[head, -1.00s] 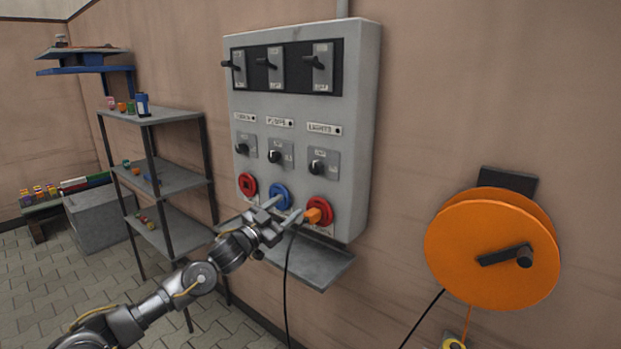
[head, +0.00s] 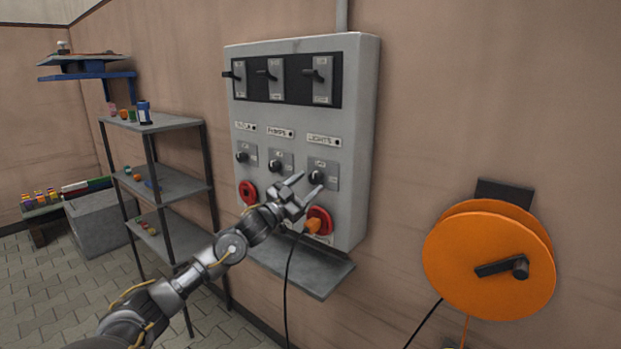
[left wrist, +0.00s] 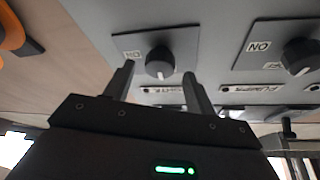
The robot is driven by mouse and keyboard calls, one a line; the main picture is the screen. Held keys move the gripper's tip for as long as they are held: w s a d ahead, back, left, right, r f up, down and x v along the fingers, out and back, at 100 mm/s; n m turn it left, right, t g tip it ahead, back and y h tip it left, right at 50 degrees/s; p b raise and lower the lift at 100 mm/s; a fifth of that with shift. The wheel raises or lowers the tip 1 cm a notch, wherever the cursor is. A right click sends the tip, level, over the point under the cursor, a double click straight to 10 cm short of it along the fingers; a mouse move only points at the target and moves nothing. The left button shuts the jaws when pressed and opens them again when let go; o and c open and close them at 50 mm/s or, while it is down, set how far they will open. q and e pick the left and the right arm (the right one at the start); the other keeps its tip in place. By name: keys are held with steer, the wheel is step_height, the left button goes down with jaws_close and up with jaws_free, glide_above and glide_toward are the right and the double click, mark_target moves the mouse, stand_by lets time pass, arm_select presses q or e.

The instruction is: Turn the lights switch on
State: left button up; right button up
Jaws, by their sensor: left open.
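The lights switch (head: 317,177) is a black rotary knob on a grey plate, under the LIGHTS label (head: 323,140) at the right of the grey wall panel. It also shows in the left wrist view (left wrist: 160,62), with its knob between and beyond my fingertips. My left gripper (head: 307,183) is open and empty, just below and in front of this knob in the head view. In the left wrist view the two fingers (left wrist: 158,88) stand apart on either side of the knob, and I cannot tell whether they touch it. My right gripper is not in view.
An orange plug (head: 313,226) with a black cable sits in the red socket (head: 322,214) below my gripper. Two more knobs (head: 275,166) are to the left. A small shelf (head: 310,272) juts out below. An orange reel (head: 485,250) hangs at the right.

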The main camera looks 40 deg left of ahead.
arm_select(q)
steer(key=shift+x, duration=1.1)
